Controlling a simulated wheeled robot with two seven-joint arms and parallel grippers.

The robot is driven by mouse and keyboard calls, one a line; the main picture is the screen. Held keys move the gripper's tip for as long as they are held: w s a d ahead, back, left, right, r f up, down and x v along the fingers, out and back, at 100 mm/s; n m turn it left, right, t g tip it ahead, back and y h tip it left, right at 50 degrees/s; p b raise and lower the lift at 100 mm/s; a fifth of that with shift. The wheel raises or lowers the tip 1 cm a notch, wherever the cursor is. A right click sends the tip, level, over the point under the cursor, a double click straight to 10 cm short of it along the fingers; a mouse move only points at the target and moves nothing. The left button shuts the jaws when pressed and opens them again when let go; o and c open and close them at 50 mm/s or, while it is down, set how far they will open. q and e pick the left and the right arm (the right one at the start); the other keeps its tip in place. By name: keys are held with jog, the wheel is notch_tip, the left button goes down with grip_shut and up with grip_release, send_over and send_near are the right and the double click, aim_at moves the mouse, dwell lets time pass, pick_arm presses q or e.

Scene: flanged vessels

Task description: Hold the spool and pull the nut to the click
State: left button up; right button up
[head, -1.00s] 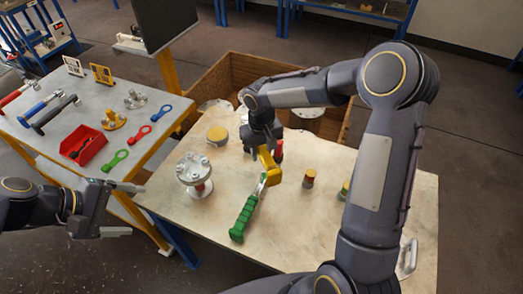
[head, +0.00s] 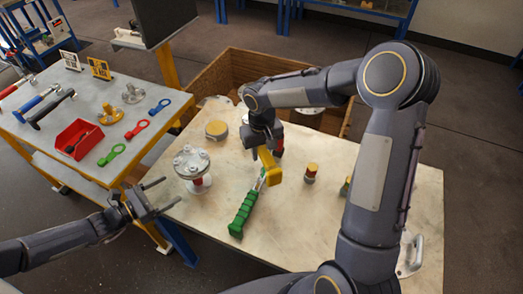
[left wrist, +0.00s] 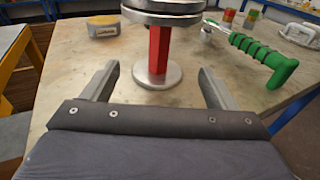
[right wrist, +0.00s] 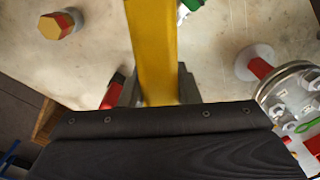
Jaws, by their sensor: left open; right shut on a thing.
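The spool (head: 191,162) stands upright on the light table, with a bolted grey flange on top; the left wrist view shows its red stem (left wrist: 160,48) and round foot. My left gripper (head: 160,196) is open and empty at the table's left edge, in front of the spool and apart from it. In the left wrist view its fingers (left wrist: 157,88) point toward the stem. My right gripper (head: 265,148) is shut on a yellow bar (right wrist: 153,45). A green-handled wrench (head: 243,211) lies beside the bar; whether they join is unclear. I cannot make out which nut is meant.
A yellow-topped round part (head: 216,130) and a red-and-yellow part (head: 311,171) stand on the table. A wooden crate (head: 222,83) is behind it. The side table at left bears a red bin (head: 78,139) and ring spanners (head: 111,155).

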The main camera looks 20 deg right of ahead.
pick_arm(q)
jog(key=b+x, duration=0.1)
jog(key=x, duration=0.7)
jog(key=shift+w+d+f+b, duration=0.1)
jog(key=shift+d+f+b, duration=0.15)
jog(key=shift+b, duration=0.15)
pick_arm(e)
jog(key=shift+f, duration=0.85)
pick_arm(q)
jog(key=shift+x, duration=0.75)
pick_arm(e)
jog(key=shift+f, duration=0.2)
pick_arm(q)
jog(key=shift+r, duration=0.15)
jog(key=c, duration=1.5)
